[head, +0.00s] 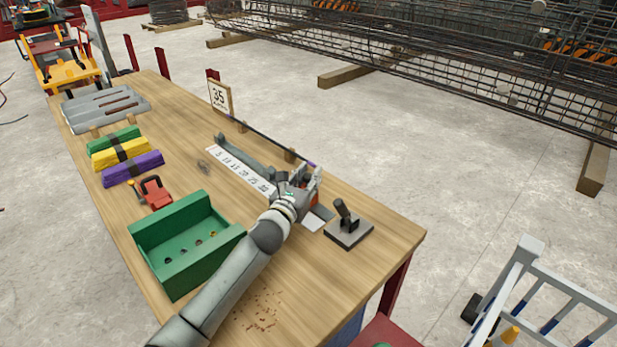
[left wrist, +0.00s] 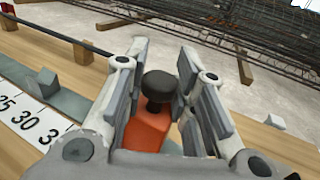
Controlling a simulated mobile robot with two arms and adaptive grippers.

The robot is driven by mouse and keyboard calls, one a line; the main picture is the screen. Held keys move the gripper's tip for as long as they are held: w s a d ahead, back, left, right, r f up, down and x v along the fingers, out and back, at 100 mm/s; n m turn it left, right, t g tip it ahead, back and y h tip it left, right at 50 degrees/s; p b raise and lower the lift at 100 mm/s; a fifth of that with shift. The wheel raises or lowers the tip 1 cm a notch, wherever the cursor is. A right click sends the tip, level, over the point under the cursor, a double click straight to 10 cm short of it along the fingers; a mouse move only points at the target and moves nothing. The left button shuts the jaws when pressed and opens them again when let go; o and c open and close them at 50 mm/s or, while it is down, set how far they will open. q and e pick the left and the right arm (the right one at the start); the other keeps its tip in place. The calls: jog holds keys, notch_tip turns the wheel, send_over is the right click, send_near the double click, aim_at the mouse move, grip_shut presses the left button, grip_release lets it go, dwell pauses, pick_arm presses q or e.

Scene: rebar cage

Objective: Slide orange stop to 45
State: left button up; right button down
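The orange stop (left wrist: 150,128) with a black knob (left wrist: 159,86) sits on a grey rail in the left wrist view. My left gripper (left wrist: 163,80) is around it, one finger on each side, with a gap showing beside the right finger. In the head view my left gripper (head: 302,190) covers most of the stop (head: 315,198). A white scale (head: 240,170) runs along the rail, with numbers rising toward the gripper; the last clear one is 30, and higher marks are hidden. A sign (head: 220,97) reads 35. My right gripper is not in view.
A black-handled device (head: 348,225) stands just right of the gripper. A green box (head: 185,245), a red clamp tool (head: 154,191) and coloured bundles (head: 120,152) lie on the left of the wooden table (head: 390,240). A thin dark rod lies behind the rail.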

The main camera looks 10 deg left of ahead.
pick_arm(q)
grip_shut()
jog(key=shift+s+d, duration=0.5)
jog(key=shift+d, duration=0.2)
jog(key=shift+s+d, duration=0.45)
jog(key=shift+d, duration=0.25)
jog(key=o, duration=0.6)
grip_release()
jog(key=shift+o, duration=0.2)
jog(key=s, duration=0.4)
jog(key=s+a, duration=0.1)
jog(key=s, duration=0.3)
jog(key=s+a, duration=0.1)
jog(key=s, duration=0.2)
jog(key=shift+s+a, duration=0.2)
jog(key=shift+s, duration=0.2)
